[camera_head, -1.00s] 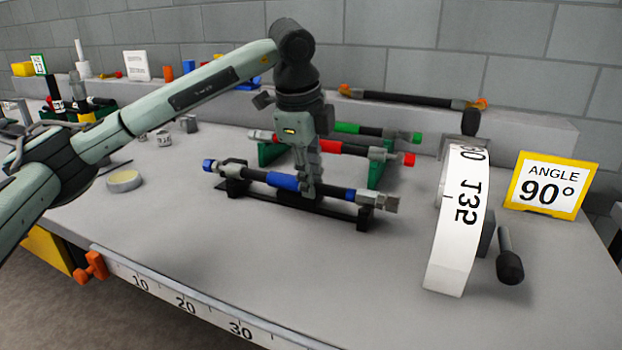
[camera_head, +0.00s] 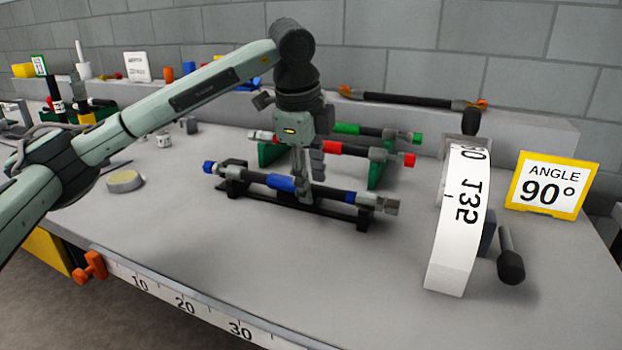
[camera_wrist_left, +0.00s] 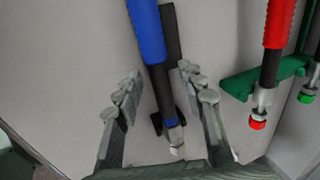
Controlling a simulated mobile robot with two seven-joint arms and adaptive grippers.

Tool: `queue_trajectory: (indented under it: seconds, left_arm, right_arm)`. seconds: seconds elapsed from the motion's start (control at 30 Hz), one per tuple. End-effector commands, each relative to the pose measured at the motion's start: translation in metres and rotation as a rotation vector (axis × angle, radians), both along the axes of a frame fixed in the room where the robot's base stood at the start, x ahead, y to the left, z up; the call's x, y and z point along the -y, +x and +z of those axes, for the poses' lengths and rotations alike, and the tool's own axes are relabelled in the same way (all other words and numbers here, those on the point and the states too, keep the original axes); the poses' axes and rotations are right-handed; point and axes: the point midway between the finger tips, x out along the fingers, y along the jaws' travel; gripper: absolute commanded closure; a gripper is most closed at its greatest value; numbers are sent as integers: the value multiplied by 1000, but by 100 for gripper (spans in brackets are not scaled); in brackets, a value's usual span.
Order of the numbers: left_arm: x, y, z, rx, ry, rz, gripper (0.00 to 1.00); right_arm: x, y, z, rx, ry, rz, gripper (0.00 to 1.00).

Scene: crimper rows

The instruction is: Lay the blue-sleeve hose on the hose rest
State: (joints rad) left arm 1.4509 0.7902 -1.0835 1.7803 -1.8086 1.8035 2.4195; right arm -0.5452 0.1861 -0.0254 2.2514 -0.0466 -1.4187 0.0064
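The blue-sleeve hose is a black hose with a blue sleeve (camera_head: 280,181), a blue left end and a metal right end. It lies lengthwise on the low black hose rest (camera_head: 290,205), near both end supports. My left gripper (camera_head: 305,190) points down over the middle of the hose. Its fingers (camera_wrist_left: 162,88) are open, one on each side of the hose, with gaps beside it. My right gripper is not in view.
Behind lie a red-sleeve hose (camera_head: 330,149) and a green-sleeve hose (camera_head: 347,128) on green rests. A white dial (camera_head: 458,220) with a lever and a yellow "ANGLE 90°" sign (camera_head: 545,186) stand at the right. The table front is clear.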

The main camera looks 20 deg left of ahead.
Motion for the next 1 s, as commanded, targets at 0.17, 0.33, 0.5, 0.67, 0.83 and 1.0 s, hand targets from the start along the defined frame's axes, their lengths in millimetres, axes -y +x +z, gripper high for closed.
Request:
queue_trajectory:
  seconds: [0.17,0.33,0.5,0.67,0.83,1.0]
  left_arm:
    - [0,0,-1,-2,0,0,58]
    - [0,-1,2,-3,0,0,58]
    - [0,-8,27,2,-1,-1,58]
    - [0,-17,61,2,-1,-1,58]
    - [0,-27,93,2,0,-1,58]
    - [-1,-32,111,1,0,1,58]
  right_arm:
    - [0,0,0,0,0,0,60]
    - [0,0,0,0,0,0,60]
    - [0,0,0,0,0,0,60]
    - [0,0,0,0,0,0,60]
    - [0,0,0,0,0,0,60]
    - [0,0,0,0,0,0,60]
